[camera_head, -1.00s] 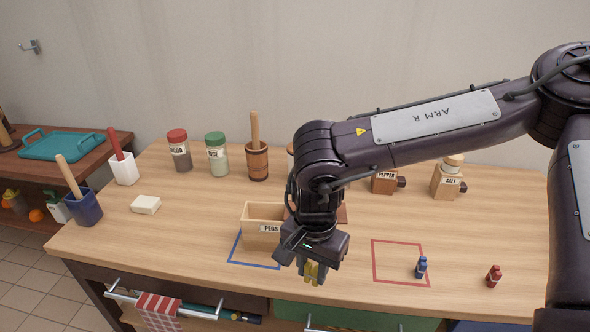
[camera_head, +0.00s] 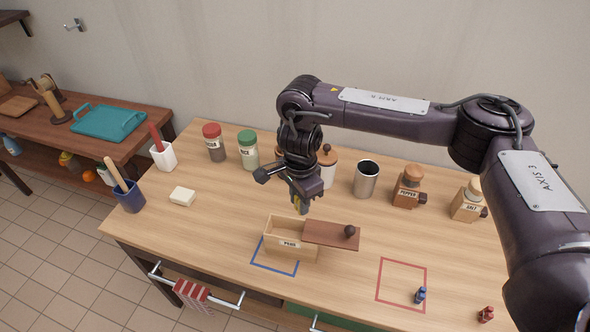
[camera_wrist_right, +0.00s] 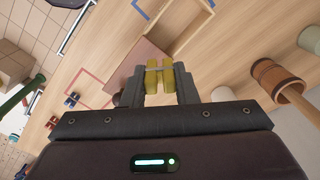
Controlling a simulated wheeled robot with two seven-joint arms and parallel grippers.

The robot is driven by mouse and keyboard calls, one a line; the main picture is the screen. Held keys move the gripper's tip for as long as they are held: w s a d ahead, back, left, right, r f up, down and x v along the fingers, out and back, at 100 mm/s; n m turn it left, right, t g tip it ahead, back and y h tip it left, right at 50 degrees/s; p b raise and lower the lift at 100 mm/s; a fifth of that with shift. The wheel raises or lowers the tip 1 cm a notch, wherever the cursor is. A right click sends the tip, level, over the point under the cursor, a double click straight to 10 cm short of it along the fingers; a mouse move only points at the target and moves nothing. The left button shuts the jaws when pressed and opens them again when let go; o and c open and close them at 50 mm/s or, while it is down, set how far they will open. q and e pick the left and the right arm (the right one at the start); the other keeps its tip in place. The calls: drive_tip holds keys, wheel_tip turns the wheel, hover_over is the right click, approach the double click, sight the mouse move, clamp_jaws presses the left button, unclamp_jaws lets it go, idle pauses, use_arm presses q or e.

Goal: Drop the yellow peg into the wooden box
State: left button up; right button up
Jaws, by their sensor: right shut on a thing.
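My right gripper (camera_head: 301,207) is shut on the yellow peg (camera_head: 296,203). In the right wrist view the peg (camera_wrist_right: 160,76) shows as two yellow parts side by side between the fingers. The wooden box (camera_head: 280,245), labelled PEGS, stands on the table in front of the gripper, its open part facing up. In the head view the peg appears just beyond the box's back edge, above the table; its exact height is unclear. A brown lid (camera_head: 322,232) with a dark knob covers the box's right side. My left gripper is out of view.
A blue outline (camera_head: 277,268) surrounds the box's front. A metal cup (camera_head: 366,179), jars and mills stand along the back.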

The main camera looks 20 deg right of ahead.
drive_tip(key=shift+a+f+b, duration=0.15)
drive_tip(key=shift+f+b, duration=0.55)
drive_tip(key=shift+f, duration=0.05)
wheel_tip(320, 180, down, 4)
drive_tip(key=b, duration=0.3)
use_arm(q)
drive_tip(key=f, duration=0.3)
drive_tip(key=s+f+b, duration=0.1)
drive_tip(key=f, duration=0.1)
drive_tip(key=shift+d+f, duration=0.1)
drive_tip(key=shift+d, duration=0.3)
use_arm(e)
drive_tip(key=shift+f, duration=0.2)
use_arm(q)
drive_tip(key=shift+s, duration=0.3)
use_arm(e)
drive_tip(key=o, duration=1)
drive_tip(key=shift+r, duration=3.85)
